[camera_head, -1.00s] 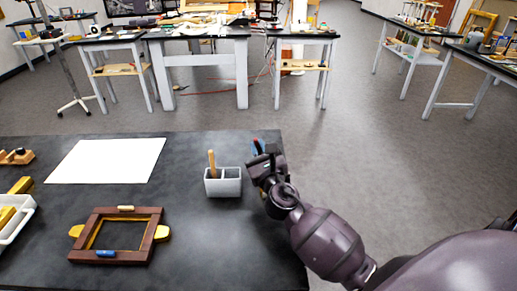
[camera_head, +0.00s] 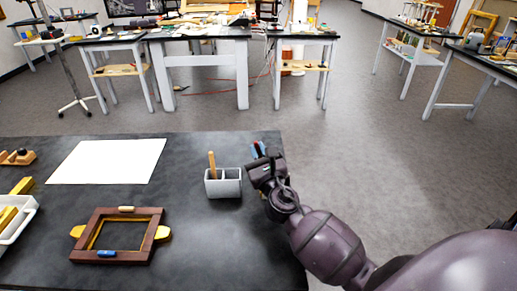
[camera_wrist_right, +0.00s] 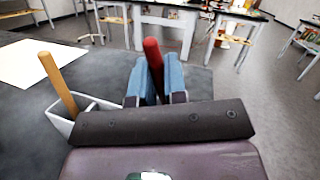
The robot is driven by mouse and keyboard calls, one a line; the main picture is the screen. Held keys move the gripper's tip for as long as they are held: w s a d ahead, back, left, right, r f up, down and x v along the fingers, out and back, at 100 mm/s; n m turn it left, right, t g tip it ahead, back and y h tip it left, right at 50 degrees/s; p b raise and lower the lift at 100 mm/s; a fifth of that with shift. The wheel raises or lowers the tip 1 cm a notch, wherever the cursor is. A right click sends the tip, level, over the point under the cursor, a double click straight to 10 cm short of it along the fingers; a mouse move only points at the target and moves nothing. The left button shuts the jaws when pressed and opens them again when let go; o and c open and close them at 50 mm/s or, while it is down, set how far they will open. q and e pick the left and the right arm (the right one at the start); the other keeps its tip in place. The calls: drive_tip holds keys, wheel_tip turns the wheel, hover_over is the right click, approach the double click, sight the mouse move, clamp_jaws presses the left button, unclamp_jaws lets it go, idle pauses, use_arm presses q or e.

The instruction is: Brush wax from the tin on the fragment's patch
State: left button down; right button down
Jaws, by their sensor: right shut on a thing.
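My right gripper (camera_head: 259,151) is beside the grey two-part holder (camera_head: 223,188), on its right, near the table's right edge. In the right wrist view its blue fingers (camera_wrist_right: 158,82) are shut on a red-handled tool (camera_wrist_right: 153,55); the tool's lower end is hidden. A wooden-handled tool (camera_head: 212,163) stands in the holder's left compartment; it also shows in the right wrist view (camera_wrist_right: 59,85). A dark brown frame (camera_head: 151,237) with gold ends lies at front left; I cannot tell which part is the fragment's patch. I cannot make out the wax tin. My left gripper is out of view.
A white sheet (camera_head: 108,160) lies at the back left of the black table (camera_head: 195,235). A white tray (camera_head: 22,222) with yellow pieces and a wooden block (camera_head: 17,157) are at the far left. The table between frame and holder is clear.

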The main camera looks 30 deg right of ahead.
drive_tip(key=shift+w+d, duration=0.4)
drive_tip(key=shift+w, duration=0.2)
drive_tip(key=shift+w+d, duration=0.35)
drive_tip(key=shift+w, duration=0.25)
drive_tip(key=shift+s+a, duration=0.4)
drive_tip(key=shift+s, duration=0.25)
drive_tip(key=shift+s+a, duration=0.35)
drive_tip(key=shift+s, duration=0.25)
drive_tip(key=shift+w+d, duration=0.4)
drive_tip(key=shift+w, duration=0.25)
drive_tip(key=shift+w+d, duration=0.35)
drive_tip(key=shift+w, duration=0.25)
drive_tip(key=shift+s+a+p, duration=0.25)
drive_tip(key=shift+s+a, duration=0.15)
drive_tip(key=shift+s, duration=0.25)
drive_tip(key=shift+s+a+p, duration=0.2)
drive_tip(key=shift+s+a, duration=0.15)
drive_tip(key=shift+s, duration=0.25)
drive_tip(key=shift+w+d, duration=0.35)
drive_tip(key=shift+w, duration=0.35)
drive_tip(key=shift+w+d, duration=0.4)
drive_tip(key=shift+w, duration=0.15)
